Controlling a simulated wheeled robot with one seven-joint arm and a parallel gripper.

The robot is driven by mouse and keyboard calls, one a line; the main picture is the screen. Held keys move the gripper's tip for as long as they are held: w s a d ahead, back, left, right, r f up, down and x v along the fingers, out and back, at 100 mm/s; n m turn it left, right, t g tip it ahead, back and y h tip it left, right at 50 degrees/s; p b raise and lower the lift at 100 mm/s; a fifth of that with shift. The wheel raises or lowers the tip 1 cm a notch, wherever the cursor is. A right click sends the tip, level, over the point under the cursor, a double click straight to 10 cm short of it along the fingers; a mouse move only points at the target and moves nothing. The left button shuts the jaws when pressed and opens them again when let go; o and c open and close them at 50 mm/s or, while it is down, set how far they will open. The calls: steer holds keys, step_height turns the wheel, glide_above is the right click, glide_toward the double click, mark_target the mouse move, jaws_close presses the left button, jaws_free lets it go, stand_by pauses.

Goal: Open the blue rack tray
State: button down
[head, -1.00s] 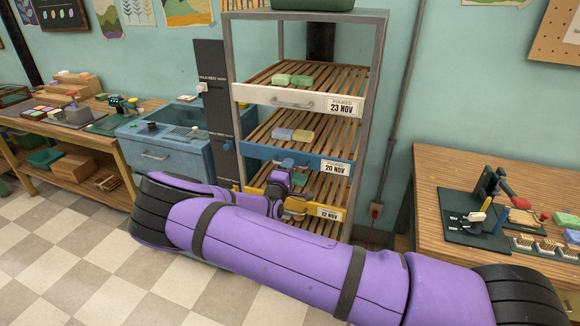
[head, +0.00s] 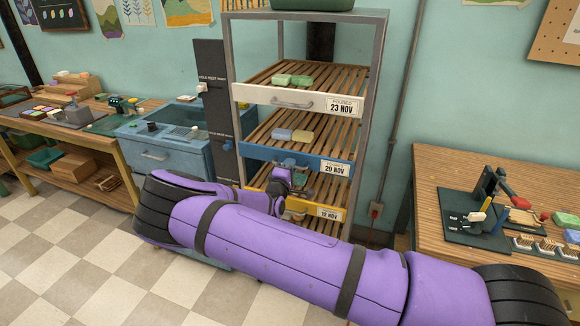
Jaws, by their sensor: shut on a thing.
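The blue rack tray (head: 258,154) is the middle one of the stacked trays in the grey metal rack. Its blue front carries a "20 NOV" label, and bluish and tan soap bars (head: 292,135) lie on its wooden slats. My gripper (head: 287,167) is at the middle of the blue front, shut on the tray's handle. The gripper and wrist hide most of the handle and the fingertips. I cannot tell whether the tray stands out from the rack.
A white-fronted tray (head: 255,96), "23 NOV", is above, with green soap. A yellow-fronted tray (head: 296,205), "12 NOV", is below, partly hidden by my arm. A blue cabinet (head: 150,155) stands left and a wooden table (head: 440,170) right. Tiled floor is clear at lower left.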

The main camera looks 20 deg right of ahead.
steer(key=r+v, duration=0.2)
steer(key=v, duration=1.1)
steer(key=r+v, duration=0.3)
steer(key=v, duration=1.1)
steer(key=shift+s+a, duration=0.4)
steer(key=shift+s, duration=0.1)
steer(key=c, duration=1.2)
jaws_free()
steer(key=v, duration=1)
steer(key=shift+s+a, duration=0.3)
